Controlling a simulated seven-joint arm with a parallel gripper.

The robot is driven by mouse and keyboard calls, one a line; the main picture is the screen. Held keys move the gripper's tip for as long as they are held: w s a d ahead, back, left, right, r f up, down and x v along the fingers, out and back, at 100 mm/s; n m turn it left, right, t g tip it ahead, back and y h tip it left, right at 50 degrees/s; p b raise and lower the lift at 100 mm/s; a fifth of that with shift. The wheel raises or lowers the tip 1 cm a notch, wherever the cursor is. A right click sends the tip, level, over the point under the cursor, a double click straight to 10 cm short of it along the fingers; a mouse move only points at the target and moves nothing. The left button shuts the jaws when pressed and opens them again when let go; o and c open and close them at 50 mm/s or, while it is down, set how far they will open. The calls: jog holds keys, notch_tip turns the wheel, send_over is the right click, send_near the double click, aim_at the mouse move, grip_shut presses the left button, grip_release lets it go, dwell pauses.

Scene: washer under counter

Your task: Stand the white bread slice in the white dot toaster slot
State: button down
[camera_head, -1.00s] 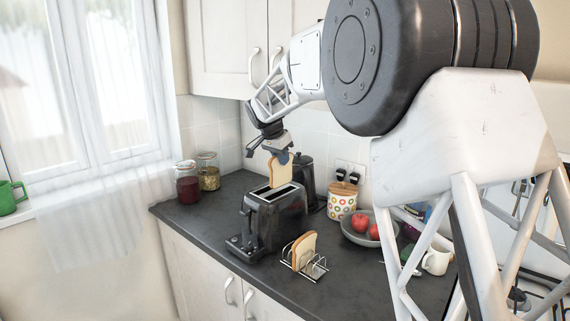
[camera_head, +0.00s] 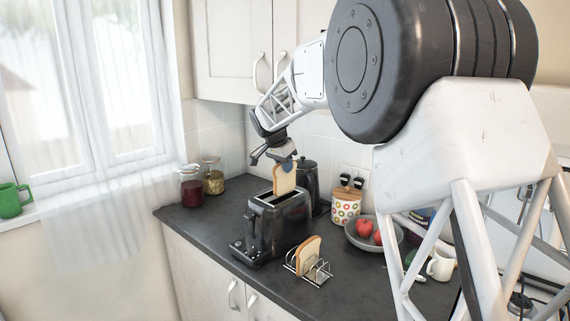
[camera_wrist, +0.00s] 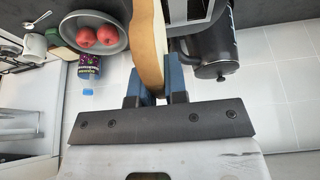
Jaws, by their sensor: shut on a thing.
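My gripper (camera_head: 287,164) is shut on a bread slice (camera_head: 284,180) by its upper edge, and the slice hangs upright. In the wrist view the slice (camera_wrist: 150,45) sits between the blue fingers of my gripper (camera_wrist: 159,82). The black toaster (camera_head: 268,228) stands on the counter beneath it, with long slots in its top. The slice's lower edge is at the toaster's top, towards the far end; I cannot tell whether it has entered a slot. No white dot can be made out. Part of the toaster (camera_wrist: 190,10) shows beside the slice in the wrist view.
A wire rack (camera_head: 318,272) with bread (camera_head: 308,253) stands in front of the toaster. A black kettle (camera_head: 308,179), a dotted canister (camera_head: 346,205) and a bowl (camera_head: 361,240) of red apples stand behind and right. Jars (camera_head: 192,188) stand left. The front-left counter is clear.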

aim_at(285, 185)
jog(key=shift+f, duration=3.55)
jog(key=c, duration=1.1)
grip_release()
jog(key=shift+r, duration=0.15)
jog(key=shift+r, duration=3.3)
jog(key=shift+s, duration=0.1)
